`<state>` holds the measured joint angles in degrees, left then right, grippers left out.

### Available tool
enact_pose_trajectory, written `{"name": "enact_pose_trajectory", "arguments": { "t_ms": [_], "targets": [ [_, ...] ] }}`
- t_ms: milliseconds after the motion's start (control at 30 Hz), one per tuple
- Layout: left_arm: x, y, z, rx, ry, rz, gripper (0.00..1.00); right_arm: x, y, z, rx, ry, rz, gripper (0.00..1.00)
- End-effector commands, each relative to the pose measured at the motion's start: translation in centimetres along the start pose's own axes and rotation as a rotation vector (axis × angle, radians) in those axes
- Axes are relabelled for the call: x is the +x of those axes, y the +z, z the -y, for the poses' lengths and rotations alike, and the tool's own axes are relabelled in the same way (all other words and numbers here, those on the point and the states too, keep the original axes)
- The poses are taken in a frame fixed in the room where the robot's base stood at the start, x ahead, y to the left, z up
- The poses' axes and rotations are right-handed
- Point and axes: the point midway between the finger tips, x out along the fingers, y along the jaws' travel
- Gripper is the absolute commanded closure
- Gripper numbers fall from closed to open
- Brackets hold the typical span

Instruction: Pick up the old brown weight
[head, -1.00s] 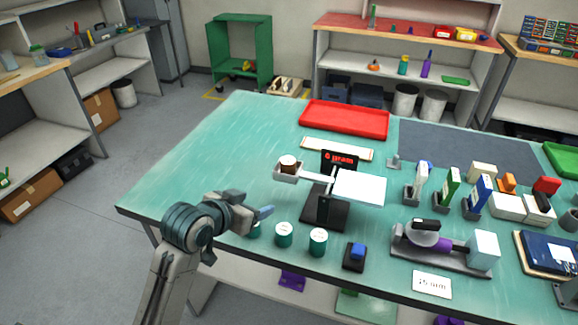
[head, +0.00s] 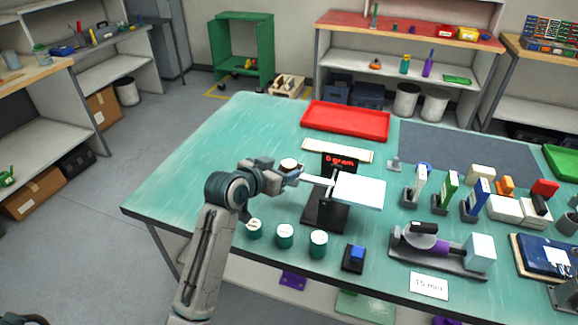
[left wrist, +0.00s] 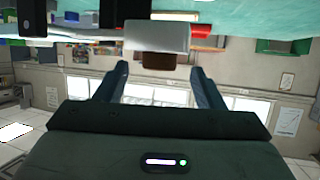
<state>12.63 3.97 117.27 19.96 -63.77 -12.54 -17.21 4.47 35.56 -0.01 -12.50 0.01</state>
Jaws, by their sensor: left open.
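The brown weight (head: 289,163) with a white top sits on the small left tray of the balance (head: 327,205). My left gripper (head: 290,177) is at this tray in the head view and hides most of the weight's side. In the left wrist view, which is upside down, the brown weight (left wrist: 159,61) shows against the pale tray (left wrist: 157,37). It lies between the lines of the two open fingers, just beyond their tips (left wrist: 158,68). The fingers look clear of it on both sides. My right gripper is not in view.
Three teal weights (head: 285,235) stand along the front edge of the table, near my left arm. A blue-topped block (head: 354,257) stands right of them. A red tray (head: 346,121) lies behind the balance. The table's left part (head: 190,180) is clear.

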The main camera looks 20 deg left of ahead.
Motion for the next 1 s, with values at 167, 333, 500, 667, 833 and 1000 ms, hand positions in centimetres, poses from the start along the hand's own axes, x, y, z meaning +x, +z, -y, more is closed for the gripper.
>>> {"name": "enact_pose_trajectory", "arguments": {
  "t_ms": [167,333,500,667,833,1000],
  "targets": [
    [1.52,-0.02,-0.09,-0.002,0.001,0.0,0.38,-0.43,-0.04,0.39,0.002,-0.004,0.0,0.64],
    [1.62,0.08,-0.07,0.0,0.0,0.0,0.38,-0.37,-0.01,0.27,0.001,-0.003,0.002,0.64],
    [1.59,0.08,-0.07,0.0,0.0,0.0,0.61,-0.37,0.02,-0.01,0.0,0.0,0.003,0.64],
    [1.58,0.08,-0.07,0.0,0.0,0.0,0.86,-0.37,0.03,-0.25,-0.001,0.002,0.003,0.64],
    [1.58,0.07,-0.06,0.0,0.0,0.0,0.86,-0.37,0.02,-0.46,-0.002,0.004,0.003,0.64],
    [1.45,-0.29,-0.06,0.0,0.0,-0.002,0.86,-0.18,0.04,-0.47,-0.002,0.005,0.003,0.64]
  ]
}}
